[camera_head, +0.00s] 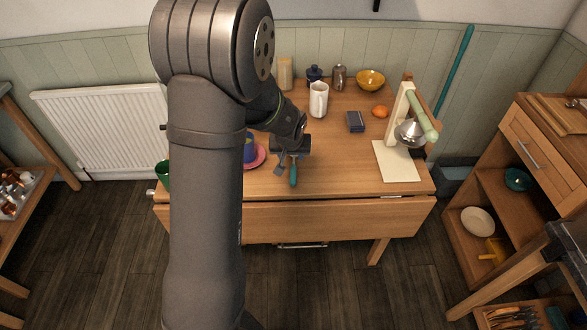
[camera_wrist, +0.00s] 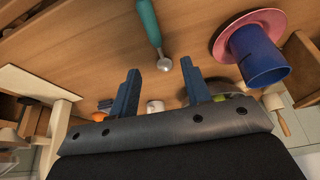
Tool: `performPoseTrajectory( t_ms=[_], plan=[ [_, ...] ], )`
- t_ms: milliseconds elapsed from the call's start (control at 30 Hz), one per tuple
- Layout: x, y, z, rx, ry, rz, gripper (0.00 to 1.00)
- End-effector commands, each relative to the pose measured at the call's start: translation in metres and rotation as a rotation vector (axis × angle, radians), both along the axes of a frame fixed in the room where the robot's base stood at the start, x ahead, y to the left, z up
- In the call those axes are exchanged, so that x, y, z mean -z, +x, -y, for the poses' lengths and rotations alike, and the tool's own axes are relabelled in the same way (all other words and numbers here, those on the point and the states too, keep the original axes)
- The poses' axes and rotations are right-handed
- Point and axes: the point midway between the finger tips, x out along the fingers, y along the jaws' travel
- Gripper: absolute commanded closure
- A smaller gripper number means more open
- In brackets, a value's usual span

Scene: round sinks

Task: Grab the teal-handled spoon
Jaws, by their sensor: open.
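The teal-handled spoon (camera_head: 293,175) lies on the wooden table near its front edge, its handle pointing toward the front. In the wrist view its teal handle (camera_wrist: 148,22) runs to the top edge and its small round metal end (camera_wrist: 163,65) shows in line with the gap between my fingertips. My gripper (camera_head: 291,157) is open and points down over the spoon's metal end. In the wrist view both blue fingers of my gripper (camera_wrist: 160,67) are apart with nothing held between them. How high the fingertips are above the table is hard to tell.
A pink plate (camera_wrist: 276,24) with a blue cup (camera_wrist: 258,57) stands close beside the spoon. A cream board with a press stand (camera_head: 397,165) is at the right. A white pitcher (camera_head: 318,100), dark box (camera_head: 355,122), orange (camera_head: 380,111) and yellow bowl (camera_head: 370,79) stand farther back.

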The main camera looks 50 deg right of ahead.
Motion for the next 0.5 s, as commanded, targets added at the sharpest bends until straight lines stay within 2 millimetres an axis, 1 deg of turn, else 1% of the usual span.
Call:
performPoseTrajectory(
  t_ms=[33,200,500],
  plan=[
    [0.010,0.002,0.002,0.000,0.004,-0.002,0.56],
    [0.031,0.008,0.009,0.000,0.002,-0.001,0.56],
    [0.047,0.011,0.015,0.000,0.001,-0.001,0.56]
  ],
)
